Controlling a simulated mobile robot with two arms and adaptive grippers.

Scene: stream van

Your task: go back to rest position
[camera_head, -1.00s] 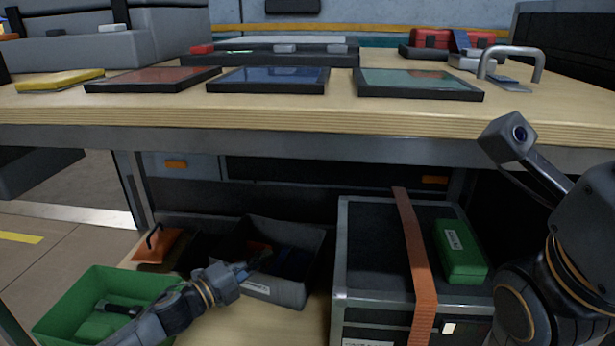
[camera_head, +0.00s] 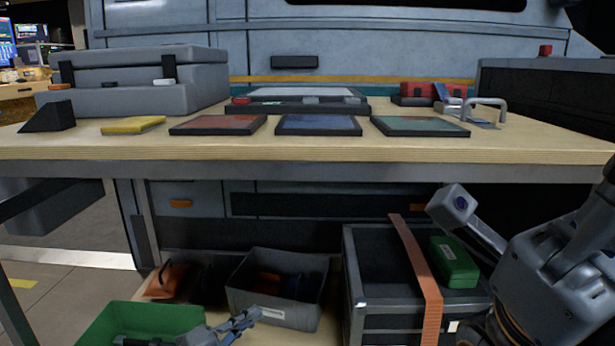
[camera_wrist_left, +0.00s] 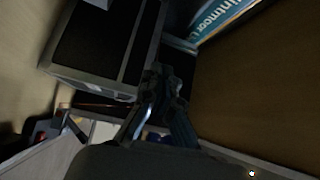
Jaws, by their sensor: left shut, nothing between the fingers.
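My left gripper (camera_head: 250,318) is low in the head view, in front of the open grey bin (camera_head: 272,315) on the lower shelf. Its fingers are shut and hold nothing. In the left wrist view the fingers (camera_wrist_left: 163,78) come together in the middle, with a dark case and a brown surface beyond them. My right arm comes in at the right edge of the head view, in front of the black case; its gripper fingers do not show.
A green bin (camera_head: 150,318) is by my left forearm. A black case (camera_head: 385,270) with an orange strap (camera_head: 418,270) and a green box (camera_head: 455,262) stands right of the grey bin. Above, the wooden worktop (camera_head: 300,150) holds coloured panels, a grey case (camera_head: 140,75) and a metal handle (camera_head: 485,105).

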